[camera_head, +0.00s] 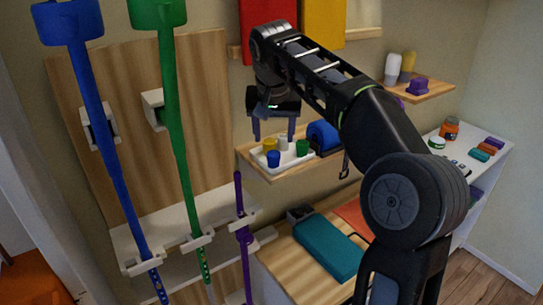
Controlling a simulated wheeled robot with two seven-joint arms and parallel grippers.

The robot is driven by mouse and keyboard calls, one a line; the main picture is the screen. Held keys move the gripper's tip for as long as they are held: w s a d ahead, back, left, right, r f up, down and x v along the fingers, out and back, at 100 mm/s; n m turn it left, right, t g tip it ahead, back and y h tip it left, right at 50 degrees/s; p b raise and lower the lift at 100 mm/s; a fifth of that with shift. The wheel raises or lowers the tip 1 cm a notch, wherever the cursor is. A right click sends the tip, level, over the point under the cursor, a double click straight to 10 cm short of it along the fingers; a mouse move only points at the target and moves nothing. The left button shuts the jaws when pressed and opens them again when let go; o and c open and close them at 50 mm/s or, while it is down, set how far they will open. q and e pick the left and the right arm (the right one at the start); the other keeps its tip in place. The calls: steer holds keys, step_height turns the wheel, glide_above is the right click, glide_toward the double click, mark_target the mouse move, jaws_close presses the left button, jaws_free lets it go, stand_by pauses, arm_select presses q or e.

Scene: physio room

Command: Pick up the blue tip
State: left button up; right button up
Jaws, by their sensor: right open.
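The blue tip (273,159) is a small blue cylinder standing upright at the front left of a shallow white tray (257,157). The tray lies on a wooden wall shelf (270,177). A yellow tip (270,144), a white tip (283,142) and a green tip (302,147) stand in the same tray. My right gripper (273,136) points down with its two fingers apart and nothing between them. It appears above the tray, just above the blue tip in the picture; the exact height gap cannot be told. My left gripper is out of view.
A blue rolled item (323,136) lies right of the tray, close under my right arm. Blue (103,130) and green (174,125) canes stand in a wall rack at left. Below are a cabinet with a teal box (327,249) and a purple stick (243,230).

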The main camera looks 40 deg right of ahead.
mark_target(273, 154)
steer(key=shift+b+x, duration=0.7)
steer(key=shift+x, duration=0.7)
steer(key=p+x, duration=0.1)
steer(key=x, duration=0.3)
steer(key=shift+f, duration=0.25)
steer(key=shift+w+f, duration=0.15)
steer(key=shift+f, duration=0.15)
jaws_close()
